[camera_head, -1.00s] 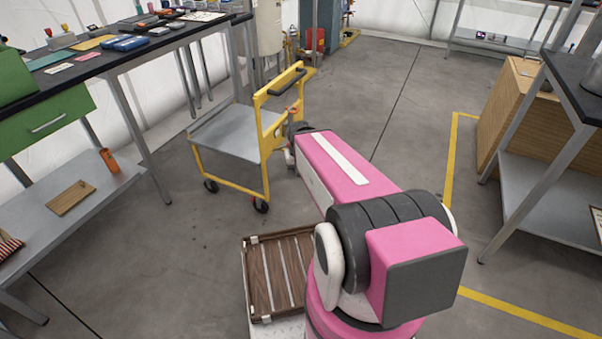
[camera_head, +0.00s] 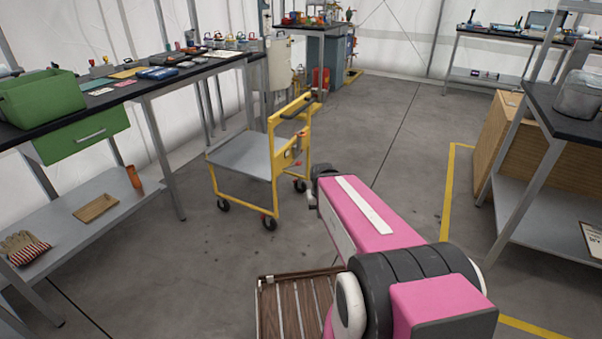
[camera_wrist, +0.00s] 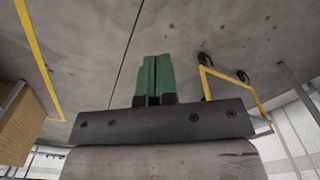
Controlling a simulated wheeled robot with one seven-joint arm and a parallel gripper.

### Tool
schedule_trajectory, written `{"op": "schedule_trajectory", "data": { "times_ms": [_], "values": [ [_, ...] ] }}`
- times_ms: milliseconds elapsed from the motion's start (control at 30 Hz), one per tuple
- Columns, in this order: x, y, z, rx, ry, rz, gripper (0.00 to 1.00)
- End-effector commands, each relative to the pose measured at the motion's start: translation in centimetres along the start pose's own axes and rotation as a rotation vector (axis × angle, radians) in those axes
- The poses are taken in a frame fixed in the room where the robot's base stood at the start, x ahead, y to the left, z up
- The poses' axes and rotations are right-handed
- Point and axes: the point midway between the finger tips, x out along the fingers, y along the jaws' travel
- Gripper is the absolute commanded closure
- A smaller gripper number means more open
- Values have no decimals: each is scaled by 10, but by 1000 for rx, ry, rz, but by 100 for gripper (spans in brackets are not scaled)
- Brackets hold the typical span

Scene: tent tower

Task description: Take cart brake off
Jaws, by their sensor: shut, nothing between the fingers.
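The cart has a yellow frame (camera_head: 243,186) and a grey deck. It stands on the floor left of my arm in the head view, its black-gripped handle (camera_head: 297,107) toward the right. A small orange-red part (camera_head: 298,148), perhaps the brake lever, shows on the handle side; its exact position is too small to tell. In the wrist view my gripper (camera_wrist: 153,58) has green fingers, shut together and empty. Part of the cart frame (camera_wrist: 225,74) and its wheels show to their right, apart from them. In the head view the fingertips are hidden.
A long bench (camera_head: 150,88) with a green bin stands at left. A shelf table (camera_head: 550,195) and wooden cabinet (camera_head: 495,142) stand at right. A slatted wooden tray (camera_head: 296,308) is beside my arm's base. The floor behind the cart is open.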

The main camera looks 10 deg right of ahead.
Motion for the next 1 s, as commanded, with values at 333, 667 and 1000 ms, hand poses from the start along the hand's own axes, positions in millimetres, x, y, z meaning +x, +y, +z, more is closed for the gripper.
{"op": "schedule_trajectory", "data": {
  "times_ms": [333, 667, 1000],
  "values": [
    [53, 10, -112, -128, 357, 50, 100],
    [102, 18, -247, -335, 903, 201, 100],
    [133, 18, -324, -518, 1465, 447, 100]
  ]
}}
